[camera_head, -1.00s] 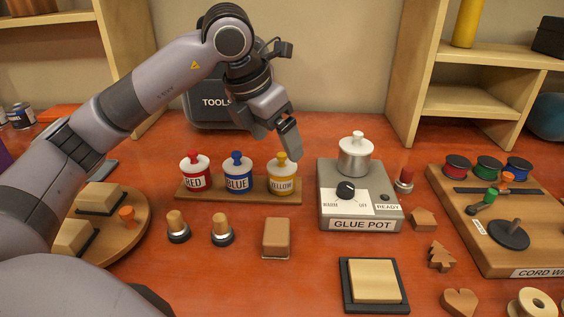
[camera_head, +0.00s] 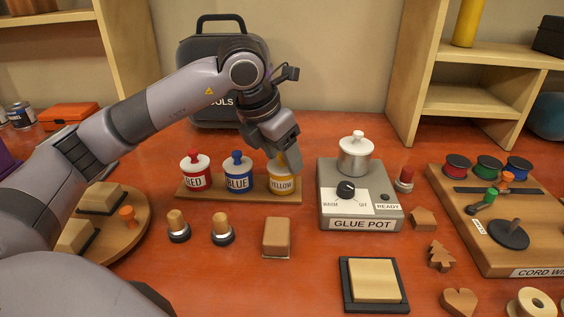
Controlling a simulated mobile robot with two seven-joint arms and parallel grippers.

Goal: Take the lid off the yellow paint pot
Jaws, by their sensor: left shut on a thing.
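The yellow paint pot (camera_head: 283,185) stands at the right end of a small wooden rack (camera_head: 215,195), with its YELLOW label facing me. My left gripper (camera_head: 287,162) is right over it, pointing down, and is shut on the knob of its lid. The fingers hide most of the knob and part of the lid. The lid appears to be on the pot still; I see no gap. The red pot (camera_head: 196,180) and blue pot (camera_head: 238,180) stand to the left with their knobbed lids on. My right gripper is not in view.
The glue pot (camera_head: 356,195) on its grey base stands just right of the rack. A black tool case (camera_head: 222,65) stands behind. Two stamps (camera_head: 178,222) and a brown block (camera_head: 276,236) lie in front. A round wooden board (camera_head: 131,228) is at left.

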